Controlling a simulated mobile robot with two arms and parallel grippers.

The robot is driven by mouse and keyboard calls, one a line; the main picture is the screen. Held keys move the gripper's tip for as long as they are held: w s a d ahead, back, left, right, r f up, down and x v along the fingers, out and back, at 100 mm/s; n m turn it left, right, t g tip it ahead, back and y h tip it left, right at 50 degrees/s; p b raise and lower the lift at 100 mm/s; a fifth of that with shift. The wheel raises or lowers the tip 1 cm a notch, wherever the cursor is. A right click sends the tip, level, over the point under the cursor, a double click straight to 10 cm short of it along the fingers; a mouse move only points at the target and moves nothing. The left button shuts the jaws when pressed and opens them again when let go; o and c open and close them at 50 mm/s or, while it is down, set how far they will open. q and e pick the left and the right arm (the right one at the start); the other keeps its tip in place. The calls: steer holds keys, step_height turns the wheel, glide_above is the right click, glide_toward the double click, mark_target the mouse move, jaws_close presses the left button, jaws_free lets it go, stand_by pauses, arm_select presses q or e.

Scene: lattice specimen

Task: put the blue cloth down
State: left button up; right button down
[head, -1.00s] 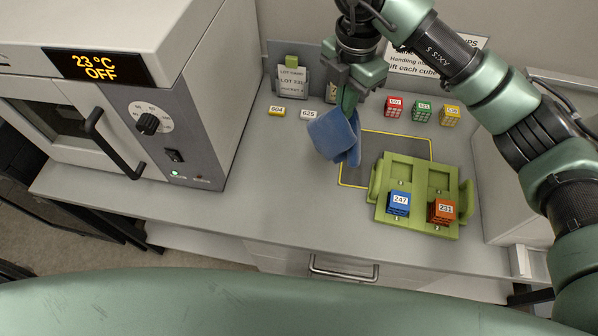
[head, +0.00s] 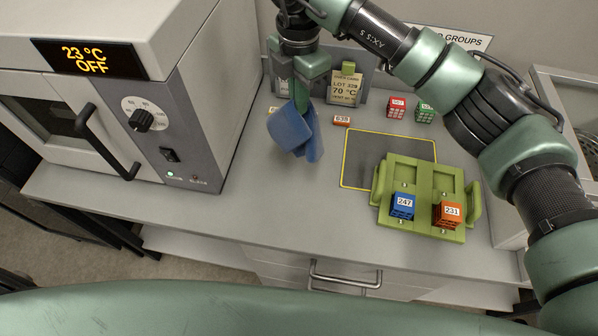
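The blue cloth (head: 294,132) hangs in loose folds below my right gripper (head: 302,98), left of the yellow-outlined dark square. The gripper's fingers point down and are closed on the top of the cloth. I cannot tell whether the cloth's lower edge touches the bench. My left gripper is not in view.
A green tray (head: 424,171) holds a blue block (head: 403,205) and an orange block (head: 447,214). An oven (head: 120,110) is at left. The bench (head: 270,205) in front is clear.

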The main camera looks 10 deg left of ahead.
steer(key=shift+w+d+f+n, duration=0.3)
steer(key=shift+w+d+n, duration=1.5)
steer(key=shift+w, duration=1.75)
steer(key=shift+w+d+f+n, duration=0.25)
steer(key=shift+w+d+n, duration=0.85)
steer(key=shift+w+n, duration=1.85)
steer(key=shift+m, duration=0.45)
steer(key=s+a+f, duration=0.3)
steer(key=s+f, duration=0.4)
steer(key=s+a+f, duration=0.3)
steer(key=s+f, duration=0.4)
steer(key=s, duration=0.1)
steer(key=s+a+f, duration=0.4)
steer(key=s+f, duration=0.3)
steer(key=s, duration=0.1)
steer(key=shift+f, duration=0.15)
steer(key=shift+d, duration=0.1)
